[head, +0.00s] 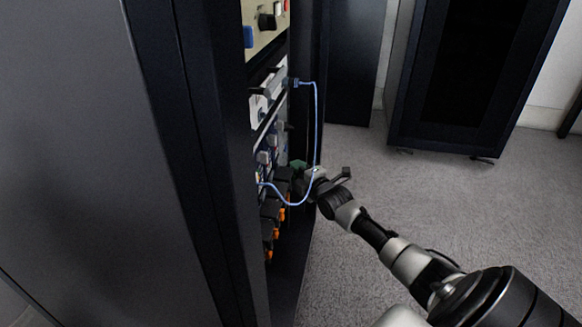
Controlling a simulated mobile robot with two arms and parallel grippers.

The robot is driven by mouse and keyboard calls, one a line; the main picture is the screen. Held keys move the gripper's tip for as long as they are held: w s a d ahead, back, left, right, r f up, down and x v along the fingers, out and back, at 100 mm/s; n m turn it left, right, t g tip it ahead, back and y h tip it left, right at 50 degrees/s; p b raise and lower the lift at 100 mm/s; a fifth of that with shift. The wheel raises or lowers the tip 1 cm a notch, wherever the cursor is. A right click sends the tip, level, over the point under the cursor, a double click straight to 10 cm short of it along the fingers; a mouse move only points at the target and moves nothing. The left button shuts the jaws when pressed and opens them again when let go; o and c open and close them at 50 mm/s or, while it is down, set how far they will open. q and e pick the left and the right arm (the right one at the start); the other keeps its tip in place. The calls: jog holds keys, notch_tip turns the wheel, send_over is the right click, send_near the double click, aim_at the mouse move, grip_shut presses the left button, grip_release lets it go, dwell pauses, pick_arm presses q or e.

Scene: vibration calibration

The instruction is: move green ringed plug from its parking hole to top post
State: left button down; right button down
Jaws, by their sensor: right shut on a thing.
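My right gripper (304,177) reaches in from the lower right to the open front of a dark rack cabinet and is shut. A small green part (297,164) shows right at its fingertips; it looks like the green ringed plug, mostly hidden by the gripper. Whether the plug sits in a hole cannot be seen. The top post cannot be made out for certain on the steeply angled panels. My left gripper is not in view.
A blue cable (316,120) loops from a dark plug (291,83) on the upper panel, past my right gripper, to the lower panel. Black parts with orange ends (269,235) sit below. The cabinet's side (80,150) fills the left. Carpet (400,200) is open at right.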

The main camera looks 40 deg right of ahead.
jog(key=shift+s+d+p, duration=0.85)
jog(key=shift+s+d, duration=0.35)
jog(key=shift+s, duration=0.3)
